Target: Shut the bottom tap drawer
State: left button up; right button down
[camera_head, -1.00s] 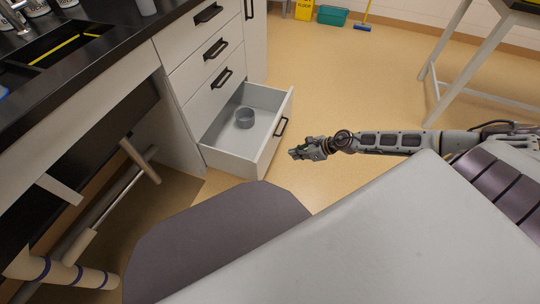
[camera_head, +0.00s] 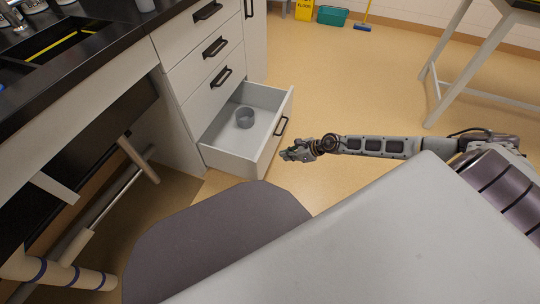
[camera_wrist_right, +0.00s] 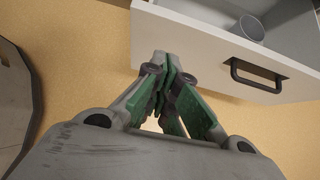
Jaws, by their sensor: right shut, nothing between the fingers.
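The bottom drawer (camera_head: 232,160) of the white cabinet is pulled out, with a grey cup (camera_head: 244,118) inside it. Its front bears a dark bar handle (camera_head: 281,126). My right gripper (camera_head: 284,155) is just to the right of the drawer front, apart from it or nearly touching; I cannot tell which. In the right wrist view the right gripper (camera_wrist_right: 166,62) is shut and empty, its tips close to the lower left part of the drawer front (camera_wrist_right: 190,50), left of the handle (camera_wrist_right: 258,74). My left gripper is not in view.
Closed drawers (camera_head: 210,50) sit above the open one. A black counter (camera_head: 90,45) with a sink is at the left. A yellow sign (camera_head: 304,9), a teal bin (camera_head: 333,16) and a white table (camera_head: 455,60) stand farther back. The floor right of the drawer is clear.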

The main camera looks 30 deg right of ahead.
aim_at(262, 156)
jog(key=shift+w+a+f+b, duration=0.35)
jog(key=shift+w+a+f, duration=0.2)
jog(key=shift+w+a, duration=0.35)
jog(key=shift+w+a+f+b, duration=0.3)
jog(key=shift+w+a+f, duration=0.3)
jog(key=shift+w, duration=0.35)
jog(key=shift+w+a+f+b, duration=0.35)
jog(key=shift+w+a+f, duration=0.15)
jog(key=shift+w+a, duration=0.4)
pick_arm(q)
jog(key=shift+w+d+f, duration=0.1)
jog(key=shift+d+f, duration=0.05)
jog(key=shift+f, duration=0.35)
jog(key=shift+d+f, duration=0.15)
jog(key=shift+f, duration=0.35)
pick_arm(e)
jog(key=shift+w, duration=0.15)
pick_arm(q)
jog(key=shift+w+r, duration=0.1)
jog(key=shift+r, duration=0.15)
pick_arm(e)
jog(key=shift+w+a+r, duration=0.1)
jog(key=shift+a, duration=0.1)
